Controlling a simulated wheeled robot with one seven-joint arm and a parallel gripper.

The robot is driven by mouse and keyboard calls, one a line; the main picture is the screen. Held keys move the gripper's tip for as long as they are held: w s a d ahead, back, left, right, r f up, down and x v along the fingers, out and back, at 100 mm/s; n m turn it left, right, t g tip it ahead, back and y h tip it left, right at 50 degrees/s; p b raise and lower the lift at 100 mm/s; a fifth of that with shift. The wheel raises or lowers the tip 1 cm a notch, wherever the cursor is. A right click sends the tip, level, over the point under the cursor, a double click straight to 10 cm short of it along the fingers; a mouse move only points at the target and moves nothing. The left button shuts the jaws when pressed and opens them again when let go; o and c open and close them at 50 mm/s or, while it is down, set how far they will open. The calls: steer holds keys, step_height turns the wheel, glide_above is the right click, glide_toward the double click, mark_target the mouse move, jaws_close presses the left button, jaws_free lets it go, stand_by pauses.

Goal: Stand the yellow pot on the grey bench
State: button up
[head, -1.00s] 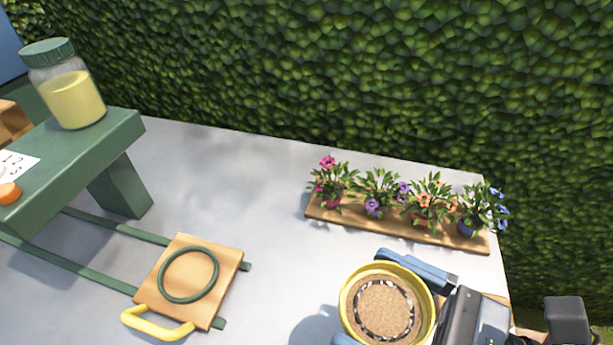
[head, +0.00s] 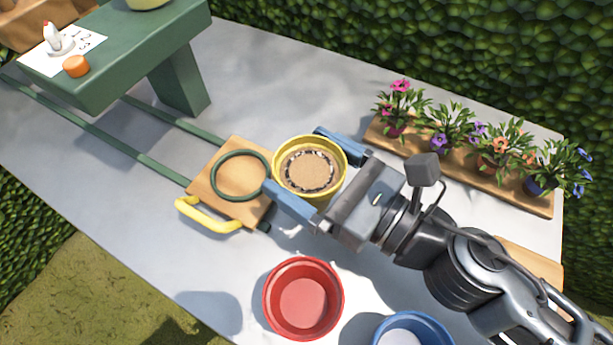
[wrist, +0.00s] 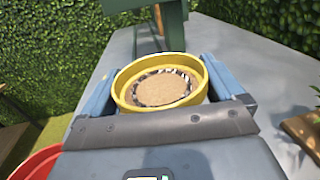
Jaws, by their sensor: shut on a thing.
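The yellow pot (head: 309,196) is a round pot with a brown inside and a dark-and-white speckled ring. My gripper (head: 293,158) is shut on it, with one blue finger on either side. The pot also shows between the fingers in the wrist view (wrist: 203,93), its opening facing up. It appears over the grey bench (head: 255,95), just right of a wooden board. Its underside is hidden, so I cannot tell whether it touches the bench.
The wooden board (head: 208,182) carries a green ring (head: 216,166) and a yellow handle (head: 205,218), on green rails. A red pot (head: 303,302) and a blue pot (head: 412,322) stand at the front. Several flower pots stand on a plank (head: 460,180) at the right.

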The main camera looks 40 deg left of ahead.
mark_target(290, 172)
steer(key=shift+a+f, duration=0.15)
steer(key=shift+a, duration=0.1)
steer(key=shift+f, duration=1.95)
steer(key=shift+f+b, duration=0.1)
steer(key=shift+b, duration=0.2)
steer(key=o, duration=0.9)
steer(key=shift+c, duration=0.2)
steer(key=shift+w+d+b, duration=0.15)
steer(key=shift+d, duration=1.75)
steer(key=shift+w+d+b, duration=0.15)
steer(key=shift+d, duration=1.7)
